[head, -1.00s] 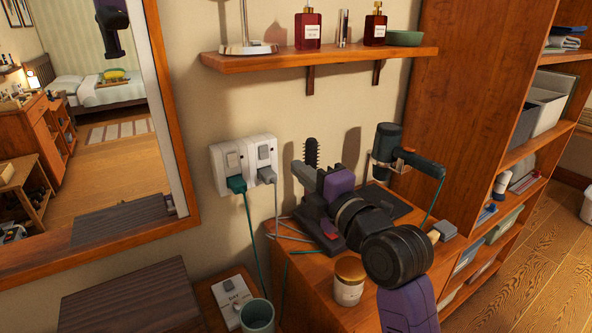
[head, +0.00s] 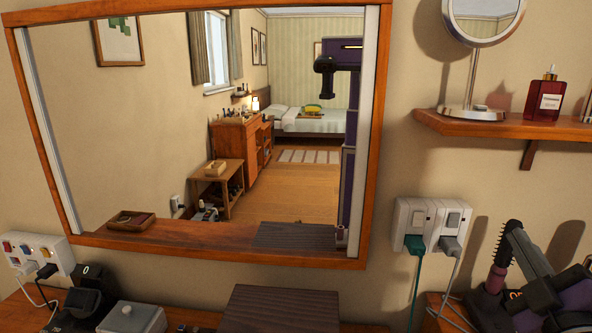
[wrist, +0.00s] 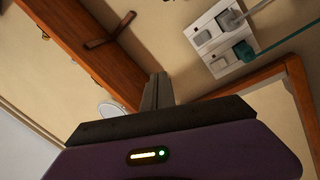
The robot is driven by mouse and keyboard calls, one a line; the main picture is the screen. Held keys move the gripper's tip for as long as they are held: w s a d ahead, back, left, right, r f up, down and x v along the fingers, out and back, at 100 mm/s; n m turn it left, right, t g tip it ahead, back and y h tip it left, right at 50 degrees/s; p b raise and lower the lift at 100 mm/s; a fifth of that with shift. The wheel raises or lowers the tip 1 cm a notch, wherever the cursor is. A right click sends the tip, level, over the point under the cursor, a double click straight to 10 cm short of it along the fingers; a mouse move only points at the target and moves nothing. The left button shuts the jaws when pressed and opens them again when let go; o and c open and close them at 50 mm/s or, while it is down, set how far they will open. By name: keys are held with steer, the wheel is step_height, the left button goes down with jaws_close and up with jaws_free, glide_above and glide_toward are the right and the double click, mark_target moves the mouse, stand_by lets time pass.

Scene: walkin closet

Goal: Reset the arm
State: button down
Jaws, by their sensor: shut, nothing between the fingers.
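My gripper (wrist: 157,91) shows in the wrist view with its two dark grey fingers together and nothing between them. The fingers point toward the wall, with a wooden shelf (wrist: 82,50) and the wall sockets (wrist: 218,32) beyond. In the head view my gripper (head: 514,236) is at the lower right, right of the sockets and in front of a round bristled brush (head: 497,268). My black and purple arm is bent there and cut off by the right edge.
A large wood-framed mirror (head: 374,150) fills the left wall. The shelf (head: 500,126) above the arm holds a round mirror (head: 470,60) and a red bottle (head: 545,98). White sockets (head: 432,220) carry plugged cords.

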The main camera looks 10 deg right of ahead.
steer(key=s+a+f+m+g+y, duration=0.1)
steer(key=s+a+f+m+y, duration=0.1)
steer(key=s+a+f, duration=0.5)
steer(key=s+a+f+m+g+y, duration=0.2)
steer(key=s+a+f, duration=0.6)
steer(key=s, duration=0.5)
steer(key=s+a+f+m+g+y, duration=0.1)
steer(key=s+a+f+m+y, duration=0.2)
steer(key=s+a+f, duration=0.4)
steer(key=s+f+m, duration=0.1)
steer(key=s+f, duration=0.2)
steer(key=shift+s+a+g, duration=0.2)
steer(key=shift+s+g, duration=0.05)
steer(key=shift+g, duration=0.05)
